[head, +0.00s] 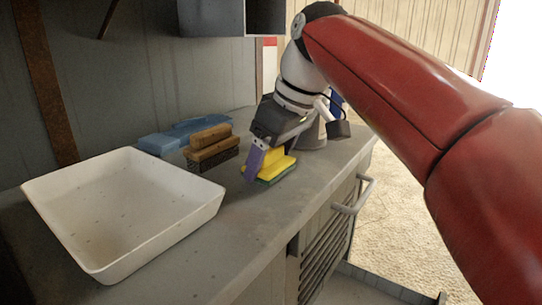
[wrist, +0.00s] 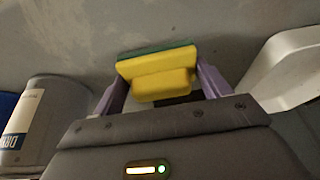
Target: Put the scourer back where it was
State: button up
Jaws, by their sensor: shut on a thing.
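The scourer (head: 277,171) is a yellow stepped sponge with a green layer. In the head view it is at the counter, right of the brush; I cannot tell if it touches the surface. My gripper (head: 262,172) reaches down over it with purple fingers. In the wrist view the scourer (wrist: 156,70) sits between the two fingers of my gripper (wrist: 160,84), which is shut on it. The green side faces away from my palm. The far finger is mostly hidden in the head view.
A white tray (head: 66,184) stands on the grey counter (head: 205,248) at the left. A wooden-backed brush (head: 210,144) and blue items (head: 160,144) lie near the wall. A grey canister (wrist: 45,115) with a label is at left in the wrist view. The front counter strip is clear.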

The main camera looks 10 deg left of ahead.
jog(key=shift+f, duration=0.1)
jog(key=shift+f, duration=0.15)
jog(key=o, duration=1)
jog(key=shift+c, duration=0.2)
jog(key=shift+f+b, duration=0.1)
jog(key=shift+b, duration=0.45)
jog(key=w+p+v, duration=0.1)
jog(key=p+v, duration=0.1)
jog(key=v, duration=0.6)
jog(key=shift+s+d+p, duration=0.2)
jog(key=shift+d+p, duration=0.05)
jog(key=shift+p, duration=0.05)
